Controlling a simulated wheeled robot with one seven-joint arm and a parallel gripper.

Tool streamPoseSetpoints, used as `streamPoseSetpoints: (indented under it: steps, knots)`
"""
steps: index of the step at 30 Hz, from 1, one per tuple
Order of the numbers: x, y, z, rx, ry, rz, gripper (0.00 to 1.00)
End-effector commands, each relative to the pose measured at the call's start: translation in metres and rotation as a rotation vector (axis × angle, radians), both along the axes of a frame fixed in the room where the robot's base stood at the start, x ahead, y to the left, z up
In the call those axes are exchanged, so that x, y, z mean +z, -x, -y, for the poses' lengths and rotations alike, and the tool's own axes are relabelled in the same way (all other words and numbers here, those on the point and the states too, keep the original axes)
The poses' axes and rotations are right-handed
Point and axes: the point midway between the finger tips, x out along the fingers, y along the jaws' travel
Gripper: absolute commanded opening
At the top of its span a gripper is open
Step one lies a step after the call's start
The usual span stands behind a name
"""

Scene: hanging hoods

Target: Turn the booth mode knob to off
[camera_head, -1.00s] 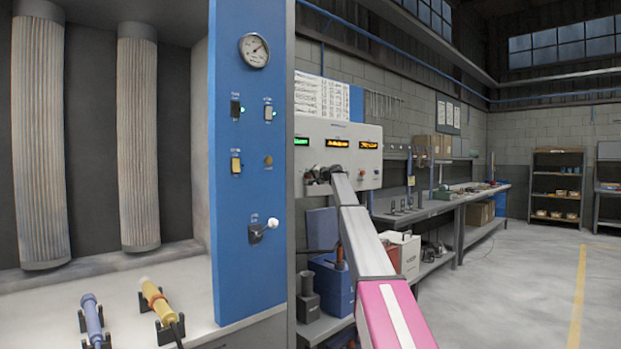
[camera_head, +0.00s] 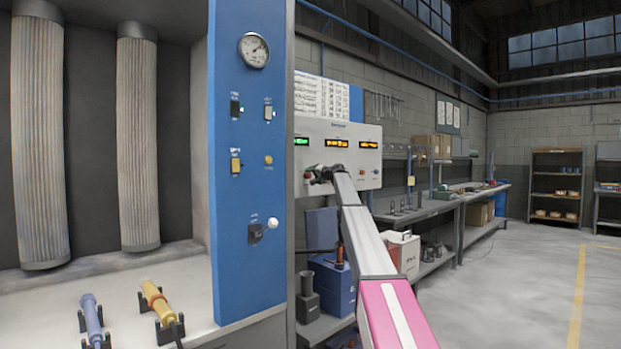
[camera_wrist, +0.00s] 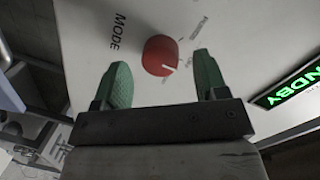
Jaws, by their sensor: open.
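The mode knob (camera_wrist: 160,56) is round and red with a white pointer line, set on a pale panel under printed lettering that includes "MODE". In the wrist view its pointer aims toward the lower right. My gripper (camera_wrist: 163,80) is open, its two green fingers on either side of the knob and slightly short of it, with gaps on both sides. In the head view my gripper (camera_head: 318,174) is at the lower left of the white control box (camera_head: 352,148), and the knob is hard to make out there. A green display reading "NDBY" (camera_wrist: 290,88) is partly cut off in the wrist view.
A blue panel (camera_head: 247,180) with a gauge, switches and a white-tipped lever stands left of the arm. A workbench (camera_head: 440,210) with small items runs along the wall behind. Open floor lies to the right.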

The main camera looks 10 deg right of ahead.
Motion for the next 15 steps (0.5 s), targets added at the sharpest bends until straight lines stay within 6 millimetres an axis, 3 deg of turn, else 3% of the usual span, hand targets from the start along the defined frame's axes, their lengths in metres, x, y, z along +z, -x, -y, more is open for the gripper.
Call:
streamPoseSetpoints:
  steps: [15]
  knots:
    - [0.009,0.068,0.055,-0.001,0.0,0.0,0.66]
